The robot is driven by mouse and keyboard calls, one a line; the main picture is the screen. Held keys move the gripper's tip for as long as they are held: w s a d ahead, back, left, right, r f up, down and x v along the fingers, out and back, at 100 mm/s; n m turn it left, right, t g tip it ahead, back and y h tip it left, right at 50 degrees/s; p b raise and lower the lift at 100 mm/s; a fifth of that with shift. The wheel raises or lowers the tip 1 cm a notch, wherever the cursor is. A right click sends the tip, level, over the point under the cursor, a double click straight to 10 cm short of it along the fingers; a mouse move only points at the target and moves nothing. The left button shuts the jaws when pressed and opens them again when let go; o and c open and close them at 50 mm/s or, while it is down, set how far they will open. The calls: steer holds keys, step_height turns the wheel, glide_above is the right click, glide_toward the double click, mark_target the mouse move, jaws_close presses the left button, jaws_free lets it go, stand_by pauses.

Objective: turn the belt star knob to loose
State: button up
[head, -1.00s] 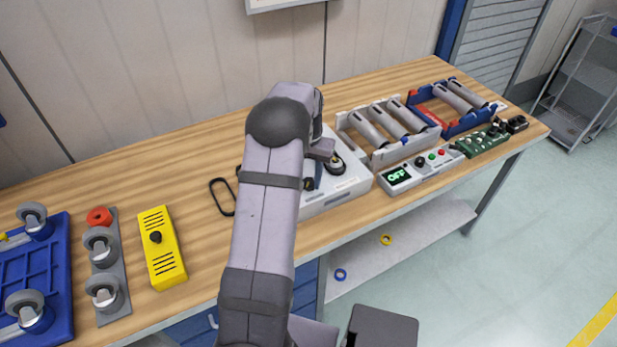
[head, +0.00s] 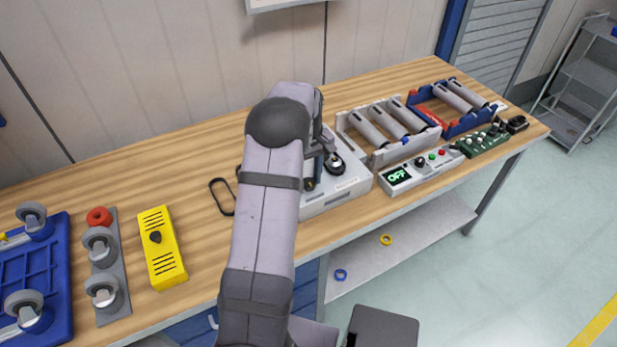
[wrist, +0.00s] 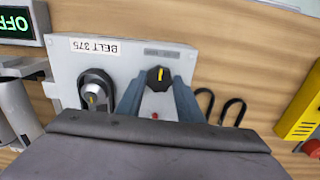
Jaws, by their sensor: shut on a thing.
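The belt star knob (wrist: 153,77) is black with a yellow mark and sits on a light grey box (wrist: 125,62) labelled BELT 375, upside down in the wrist view. My gripper (wrist: 159,84) is shut on the knob, one blue-grey finger on each side. The yellow mark points nearly up and down in the wrist view. In the head view the box (head: 345,188) is partly behind my arm, which hides the knob.
A grey display unit reading OFF (head: 398,176) stands right of the box, with a roller frame (head: 350,128) behind. Black belt loops (head: 221,196) and a yellow box (head: 160,250) lie to the left. Bare bench lies between the loops and the yellow box.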

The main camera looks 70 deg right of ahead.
mark_target(308, 182)
steer(key=shift+d+r+n, duration=0.1)
steer(key=shift+n, duration=0.2)
steer(key=o, duration=1.1)
steer(key=shift+c, duration=0.2)
steer(key=shift+r+b, duration=1.2)
steer(key=shift+r, duration=2.45)
steer(key=w+a+n, duration=0.4)
steer(key=w+a, duration=1.7)
steer(key=a, duration=0.3)
steer(key=s+a+f+n, duration=0.1)
steer(key=s+a, duration=0.1)
steer(key=a, duration=0.6)
steer(key=s+a+f+n, duration=0.2)
steer(key=a, duration=0.7)
steer(key=s+a+f+n, duration=0.1)
steer(key=s+a+f, duration=0.1)
steer(key=a, duration=0.7)
steer(key=shift+s+a+f+n, duration=0.15)
steer(key=shift+s+n, duration=0.1)
steer(key=shift+n, duration=0.15)
